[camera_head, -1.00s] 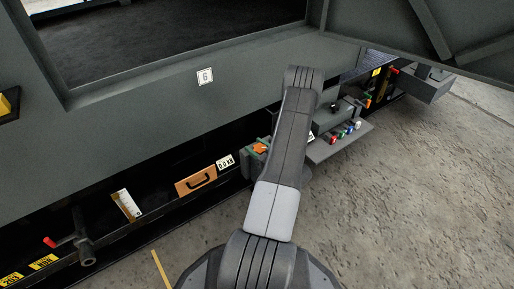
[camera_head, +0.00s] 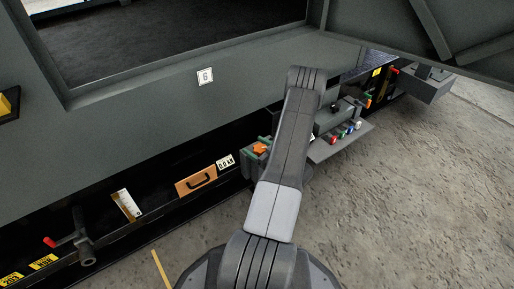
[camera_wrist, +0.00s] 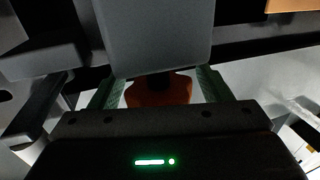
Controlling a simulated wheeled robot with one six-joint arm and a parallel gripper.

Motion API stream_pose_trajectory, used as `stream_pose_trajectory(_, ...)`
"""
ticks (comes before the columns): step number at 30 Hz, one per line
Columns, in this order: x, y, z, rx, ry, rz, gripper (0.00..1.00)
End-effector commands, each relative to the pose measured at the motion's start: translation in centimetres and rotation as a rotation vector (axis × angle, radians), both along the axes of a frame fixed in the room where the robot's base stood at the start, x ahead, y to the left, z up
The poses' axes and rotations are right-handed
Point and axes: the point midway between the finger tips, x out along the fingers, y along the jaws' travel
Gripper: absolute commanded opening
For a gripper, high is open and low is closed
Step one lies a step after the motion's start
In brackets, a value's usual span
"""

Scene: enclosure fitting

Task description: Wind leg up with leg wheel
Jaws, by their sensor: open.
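An orange lobed wheel (camera_head: 260,148), which looks like the leg wheel, sits low along the enclosure's side, left of my arm in the head view. My gripper (camera_wrist: 158,90) is open, with green fingers on either side of an orange-brown part (camera_wrist: 160,91) in the wrist view, apparently the same wheel. Gaps show between the fingers and the wheel. A grey block covers the wheel's upper part in the wrist view. The leg itself cannot be made out.
A crank with a red grip (camera_head: 68,243), a wooden drawer front with a black handle (camera_head: 196,181) and a white gauge plate (camera_head: 127,204) lie to the left. A shelf with coloured knobs (camera_head: 335,145) is right of my arm. Concrete floor is clear at right.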

Motion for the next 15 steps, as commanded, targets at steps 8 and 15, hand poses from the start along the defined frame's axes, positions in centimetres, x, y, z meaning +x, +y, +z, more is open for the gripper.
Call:
stream_pose_trajectory(8, -1.3, -1.7, 0.2, 0.001, 0.002, -0.004, 0.71)
stream_pose_trajectory(15, -4.1, -5.1, 0.2, 0.001, 0.002, -0.006, 0.71)
